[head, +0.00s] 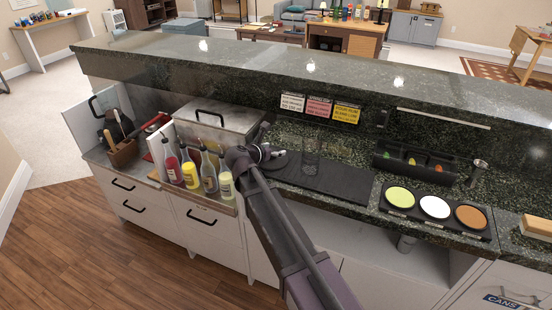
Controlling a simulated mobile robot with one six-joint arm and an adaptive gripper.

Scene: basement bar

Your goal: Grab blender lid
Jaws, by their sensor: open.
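My arm reaches from the lower middle up to the counter in the head view. My gripper (274,157) is at its far end, low over the left end of the black bar mat (335,180). It is open, but its fingers are small and partly covered by my own arm. I cannot make out a blender lid for certain; dark shapes around the gripper blend together. A clear glass (311,156) stands upright on the mat just right of the gripper, apart from it.
Several sauce bottles (190,172) stand left of my arm, before a metal lidded bin (222,122). A black garnish caddy (425,165) and a tray of three coloured discs (434,207) are at right. The raised granite ledge (310,72) runs behind.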

